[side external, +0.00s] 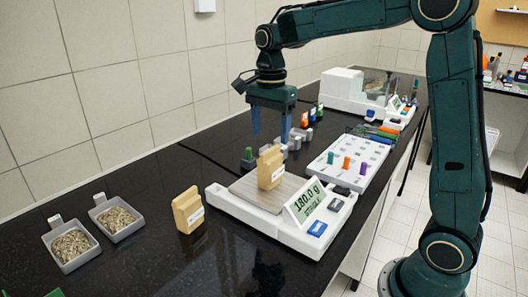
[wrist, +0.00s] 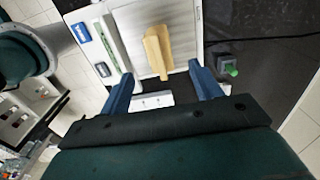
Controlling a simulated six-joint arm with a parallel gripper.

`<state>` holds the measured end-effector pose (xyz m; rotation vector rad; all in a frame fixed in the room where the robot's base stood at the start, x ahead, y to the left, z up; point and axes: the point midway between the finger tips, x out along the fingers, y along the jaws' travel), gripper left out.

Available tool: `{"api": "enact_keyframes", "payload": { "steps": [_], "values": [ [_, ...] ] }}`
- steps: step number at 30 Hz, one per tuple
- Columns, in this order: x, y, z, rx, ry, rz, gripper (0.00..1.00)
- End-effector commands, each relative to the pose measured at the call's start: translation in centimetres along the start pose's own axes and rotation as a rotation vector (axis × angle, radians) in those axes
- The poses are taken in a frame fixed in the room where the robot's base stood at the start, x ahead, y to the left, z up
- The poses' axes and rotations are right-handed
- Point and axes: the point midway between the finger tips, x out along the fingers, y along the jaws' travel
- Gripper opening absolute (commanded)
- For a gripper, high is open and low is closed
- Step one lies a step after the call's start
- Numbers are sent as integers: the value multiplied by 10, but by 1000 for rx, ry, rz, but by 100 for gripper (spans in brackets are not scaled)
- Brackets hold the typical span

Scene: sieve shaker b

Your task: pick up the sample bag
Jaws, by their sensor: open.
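A tan sample bag (side external: 270,168) with a white label stands upright on the pan of a white balance (side external: 228,203). It also shows in the wrist view (wrist: 157,53), standing on the pale pan, beyond my fingertips and between their lines. A second, similar tan bag (side external: 187,210) stands on the black counter to the left of the balance. My gripper (side external: 271,134) points down with its blue fingers apart and empty, above and behind the balance. In the wrist view both fingers of my gripper (wrist: 161,70) show, with nothing between them.
The balance display (side external: 307,203) reads 180.0 g. Two grey trays of grainy material (side external: 70,245) sit at left. A white rack with coloured pegs (side external: 347,163) stands right of the balance. A small dark block with a green top (wrist: 231,70) is beside the balance.

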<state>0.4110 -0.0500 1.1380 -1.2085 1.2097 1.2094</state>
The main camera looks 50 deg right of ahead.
Motion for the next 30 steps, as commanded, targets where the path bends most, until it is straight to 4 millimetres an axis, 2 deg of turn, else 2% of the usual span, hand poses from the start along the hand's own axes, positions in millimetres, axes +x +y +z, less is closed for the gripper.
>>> {"api": "enact_keyframes", "payload": {
  "steps": [6,20,30],
  "values": [
    [28,0,0,0,0,2,64],
    [42,0,0,-1,0,1,64],
    [78,1,0,-1,0,3,64]
  ]
}}
